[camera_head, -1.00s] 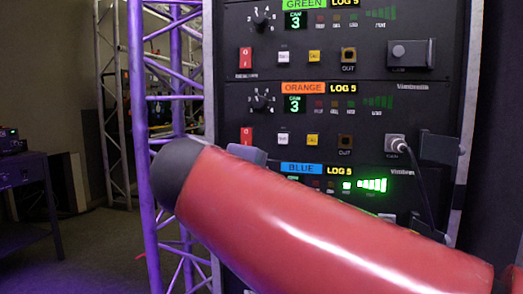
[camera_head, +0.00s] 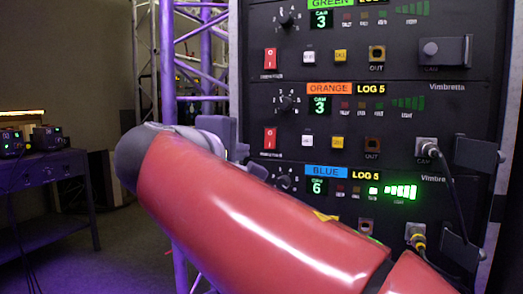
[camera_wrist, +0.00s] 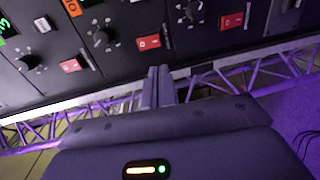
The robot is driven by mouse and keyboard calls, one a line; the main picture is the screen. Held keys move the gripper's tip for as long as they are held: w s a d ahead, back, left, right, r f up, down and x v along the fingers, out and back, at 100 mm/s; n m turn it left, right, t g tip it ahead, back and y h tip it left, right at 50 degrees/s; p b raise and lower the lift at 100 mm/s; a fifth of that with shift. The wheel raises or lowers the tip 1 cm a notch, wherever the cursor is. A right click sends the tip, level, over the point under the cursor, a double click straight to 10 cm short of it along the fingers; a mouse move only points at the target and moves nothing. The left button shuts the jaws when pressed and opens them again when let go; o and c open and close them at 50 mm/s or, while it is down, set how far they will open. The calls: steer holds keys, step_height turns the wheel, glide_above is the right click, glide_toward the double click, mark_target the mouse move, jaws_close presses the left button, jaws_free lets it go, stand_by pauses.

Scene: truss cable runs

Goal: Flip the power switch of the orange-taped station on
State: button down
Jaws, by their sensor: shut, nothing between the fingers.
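The orange-taped station, with its orange label (camera_head: 330,88), is the middle visible unit of the black rack. Its red power switch (camera_head: 269,138) sits at its lower left, clear of my arm in the head view. In the wrist view, this switch (camera_wrist: 148,42) is on the unit with the orange tape (camera_wrist: 73,7). I cannot tell which side of the rocker is pressed. My gripper (camera_wrist: 159,70) is shut and empty, its fingertips just below the orange switch in the wrist view. I cannot tell whether they touch the panel. In the head view my red arm mostly hides the gripper.
The green station's switch (camera_head: 270,58) is above, and the blue station's label (camera_head: 326,171) is below. The blue switch (camera_wrist: 232,20) shows in the wrist view. A purple-lit truss (camera_head: 168,70) stands left of the rack. A cable (camera_head: 455,200) hangs at the right.

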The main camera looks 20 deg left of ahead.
steer(key=p, duration=0.1)
glide_toward(269, 150)
steer(key=w, duration=0.4)
steer(key=shift+w+d, duration=0.1)
steer(key=shift+w, duration=0.05)
steer(key=shift+w+f, duration=0.1)
steer(key=shift+w, duration=0.5)
steer(key=shift+w, duration=0.1)
steer(key=shift+w+d+f, duration=0.1)
steer(key=shift+w+f, duration=0.05)
steer(key=shift+w, duration=0.05)
steer(key=shift+s, duration=0.15)
